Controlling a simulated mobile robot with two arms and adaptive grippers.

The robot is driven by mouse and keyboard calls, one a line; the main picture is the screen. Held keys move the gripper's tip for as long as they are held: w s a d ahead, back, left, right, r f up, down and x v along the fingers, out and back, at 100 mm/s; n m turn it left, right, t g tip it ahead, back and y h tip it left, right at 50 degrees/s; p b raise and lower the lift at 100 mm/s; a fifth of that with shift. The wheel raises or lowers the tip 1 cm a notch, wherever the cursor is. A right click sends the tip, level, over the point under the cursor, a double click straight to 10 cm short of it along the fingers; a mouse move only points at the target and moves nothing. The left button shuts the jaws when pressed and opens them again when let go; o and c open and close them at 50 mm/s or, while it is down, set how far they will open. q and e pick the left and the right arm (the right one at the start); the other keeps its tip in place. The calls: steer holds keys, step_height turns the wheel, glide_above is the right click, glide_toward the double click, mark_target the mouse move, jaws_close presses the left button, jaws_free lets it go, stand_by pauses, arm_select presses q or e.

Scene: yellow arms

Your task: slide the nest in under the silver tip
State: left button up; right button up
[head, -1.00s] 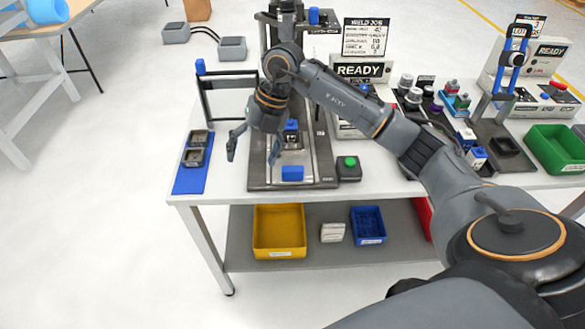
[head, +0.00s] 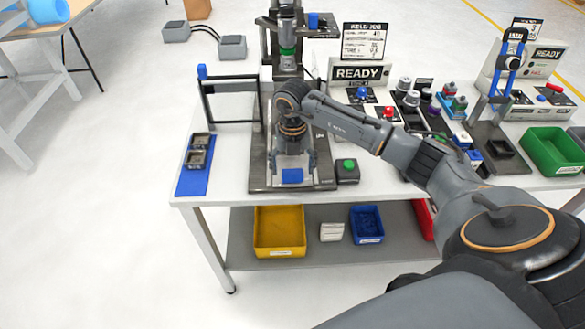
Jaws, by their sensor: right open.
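The weld press (head: 266,55) stands at the back of the table, and its silver tip (head: 288,62) hangs down below a green band. A dark base plate (head: 258,178) runs forward from the press. A blue block (head: 292,176), which looks like the handle of the nest's slide, is at the front of this plate. The nest itself is mostly hidden behind my right gripper (head: 293,172). That gripper points down over the plate, open, with one finger on each side of the blue block. I cannot tell whether the fingers touch it. My left gripper is out of view.
A green button box (head: 347,171) stands close right of the plate. A blue mat (head: 190,184) with two dark fixtures lies at left, beside a black frame (head: 205,100). A READY display (head: 360,73) stands behind. The table's front edge is close.

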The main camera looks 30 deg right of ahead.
steer(key=shift+f, duration=1.1)
